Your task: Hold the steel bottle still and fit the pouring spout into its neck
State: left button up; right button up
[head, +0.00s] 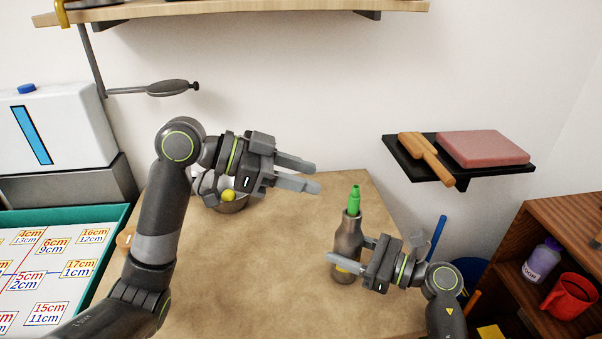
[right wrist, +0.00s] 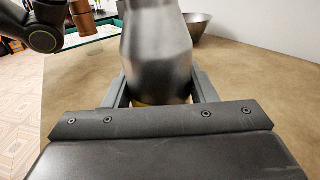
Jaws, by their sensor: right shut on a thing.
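The steel bottle (head: 349,234) stands upright on the brown table, with a yellowish band low on its body. The green pouring spout (head: 354,198) sits upright at the top of its neck; how deep it goes I cannot tell. My right gripper (head: 350,255) is shut on the bottle's lower body from the right. In the right wrist view the bottle (right wrist: 156,55) fills the space between both fingers, and its top is out of frame. My left gripper (head: 316,177) is open and empty, up and left of the spout and apart from it.
A metal bowl (head: 232,204) with a yellow ball stands behind my left gripper. A black wall shelf (head: 482,170) holds a wooden-handled tool and a pink block. A teal-rimmed tray (head: 117,222) lies at left. The table's middle is clear.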

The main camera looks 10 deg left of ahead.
jog(key=o, duration=1.1)
jog(key=shift+o, duration=0.2)
